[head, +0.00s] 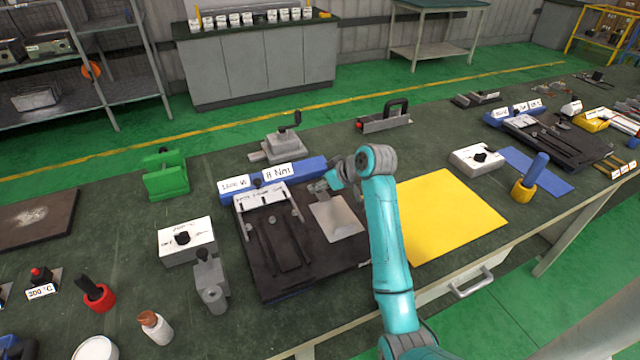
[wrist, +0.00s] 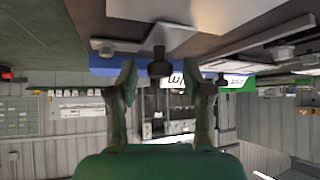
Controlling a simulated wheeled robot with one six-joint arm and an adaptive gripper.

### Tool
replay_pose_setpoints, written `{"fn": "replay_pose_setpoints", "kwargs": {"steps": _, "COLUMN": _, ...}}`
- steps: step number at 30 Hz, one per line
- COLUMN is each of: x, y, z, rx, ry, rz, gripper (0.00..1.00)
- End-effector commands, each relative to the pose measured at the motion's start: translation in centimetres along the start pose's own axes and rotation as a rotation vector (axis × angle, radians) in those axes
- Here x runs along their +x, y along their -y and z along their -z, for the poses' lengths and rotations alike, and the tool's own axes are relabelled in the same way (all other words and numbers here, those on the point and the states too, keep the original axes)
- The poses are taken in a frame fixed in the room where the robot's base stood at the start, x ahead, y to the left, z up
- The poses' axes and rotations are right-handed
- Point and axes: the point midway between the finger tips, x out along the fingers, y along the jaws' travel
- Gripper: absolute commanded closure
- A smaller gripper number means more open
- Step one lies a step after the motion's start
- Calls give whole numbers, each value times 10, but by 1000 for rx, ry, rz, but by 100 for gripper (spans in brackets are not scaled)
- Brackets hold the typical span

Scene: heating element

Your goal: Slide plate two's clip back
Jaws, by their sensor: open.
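A black fixture board (head: 278,285) lies on the bench in the head view. A light grey plate (head: 338,217) lies on its right half. A small grey metal clip (head: 318,187) sits at this plate's far edge. My gripper (head: 330,183) is low beside the clip. In the wrist view, which looks upside down, my gripper (wrist: 161,72) is open. A dark knob (wrist: 158,62) stands between its fingers, apparently the clip's; I cannot tell whether they touch it. The plate's edge (wrist: 150,10) shows beyond. I cannot read which plate is number two.
A blue bar (head: 312,166) with white labels stands behind the board. A yellow sheet (head: 450,215) lies to the right. A grey clamp (head: 210,282) and a white block with a black knob (head: 187,246) stand to the left. My arm crosses the board's right edge.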

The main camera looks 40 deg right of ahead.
Motion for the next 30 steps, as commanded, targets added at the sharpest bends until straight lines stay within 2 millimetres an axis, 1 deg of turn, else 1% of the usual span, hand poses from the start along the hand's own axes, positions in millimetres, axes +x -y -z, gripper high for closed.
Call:
{"fn": "replay_pose_setpoints", "kwargs": {"steps": 1, "x": 4, "y": 0, "z": 0, "rx": 0, "ry": 1, "rz": 0, "gripper": 50}}
{"fn": "replay_pose_setpoints", "kwargs": {"steps": 5, "x": 9, "y": 0, "z": 0, "rx": 0, "ry": 1, "rz": -1, "gripper": 50}}
{"fn": "replay_pose_setpoints", "kwargs": {"steps": 13, "x": 10, "y": 0, "z": 0, "rx": 0, "ry": 0, "rz": -1, "gripper": 50}}
{"fn": "replay_pose_setpoints", "kwargs": {"steps": 19, "x": 10, "y": 0, "z": 0, "rx": 0, "ry": 0, "rz": -1, "gripper": 100}}
{"fn": "replay_pose_setpoints", "kwargs": {"steps": 26, "x": 10, "y": 0, "z": 0, "rx": 0, "ry": 0, "rz": -1, "gripper": 100}}
{"fn": "replay_pose_setpoints", "kwargs": {"steps": 30, "x": 17, "y": -4, "z": 7, "rx": -1, "ry": 1, "rz": 0, "gripper": 100}}
